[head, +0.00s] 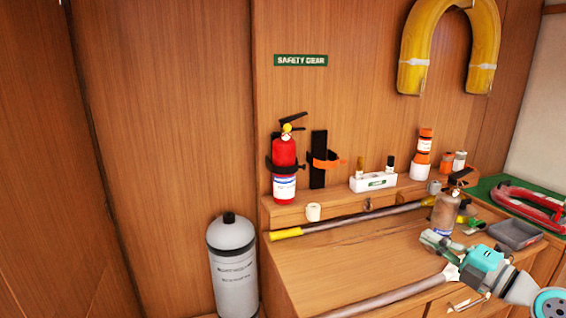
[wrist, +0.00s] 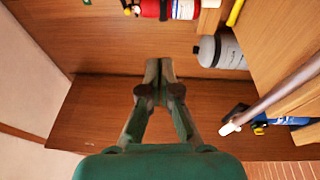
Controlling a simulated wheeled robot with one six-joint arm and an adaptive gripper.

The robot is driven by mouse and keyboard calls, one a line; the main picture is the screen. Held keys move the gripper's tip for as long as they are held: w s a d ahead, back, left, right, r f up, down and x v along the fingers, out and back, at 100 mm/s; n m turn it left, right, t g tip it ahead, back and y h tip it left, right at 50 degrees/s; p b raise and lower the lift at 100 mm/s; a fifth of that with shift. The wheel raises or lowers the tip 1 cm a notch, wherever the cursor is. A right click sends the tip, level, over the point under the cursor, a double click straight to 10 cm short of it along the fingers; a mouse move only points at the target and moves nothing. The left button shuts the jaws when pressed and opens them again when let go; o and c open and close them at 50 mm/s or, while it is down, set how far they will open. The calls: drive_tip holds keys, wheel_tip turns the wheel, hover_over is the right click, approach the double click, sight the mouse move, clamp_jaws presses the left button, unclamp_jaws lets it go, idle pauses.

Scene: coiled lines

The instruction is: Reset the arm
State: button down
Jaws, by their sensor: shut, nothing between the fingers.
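My arm (head: 485,268), with teal and white joints, shows at the lower right of the head view, over the right part of the wooden counter. In the wrist view my gripper (wrist: 159,68) has its two green-grey fingers together at the tips. Nothing is held between them. Wooden panelling lies behind the fingertips, and they appear clear of other objects. In the head view I cannot make out the fingertips clearly.
A red extinguisher (head: 284,165) stands on the ledge, a grey-brown one (head: 444,212) on the counter near my arm. A grey cylinder (head: 233,262) stands left. A grey tray (head: 514,234) sits right.

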drive_tip(key=s+a+f+m+h, duration=0.25)
drive_tip(key=f+m, duration=0.35)
drive_tip(key=f, duration=0.4)
drive_tip(key=s+a+f+m+h, duration=0.25)
drive_tip(key=f+m, duration=0.25)
drive_tip(key=f, duration=0.4)
drive_tip(key=s+a+f+m+h, duration=0.35)
drive_tip(key=s+f+m, duration=0.35)
drive_tip(key=s+f, duration=0.45)
drive_tip(key=s+a+f+m+g+h, duration=0.1)
drive_tip(key=s+a+m, duration=0.15)
drive_tip(key=s, duration=0.95)
drive_tip(key=s+a+f+m+h, duration=0.15)
drive_tip(key=s+m, duration=0.25)
drive_tip(key=s, duration=0.9)
drive_tip(key=s+r, duration=0.5)
drive_tip(key=s, duration=0.3)
drive_tip(key=shift+s+a+r+m+y, duration=0.2)
drive_tip(key=shift+a+r+m+y, duration=0.15)
drive_tip(key=shift+a+m+y, duration=0.1)
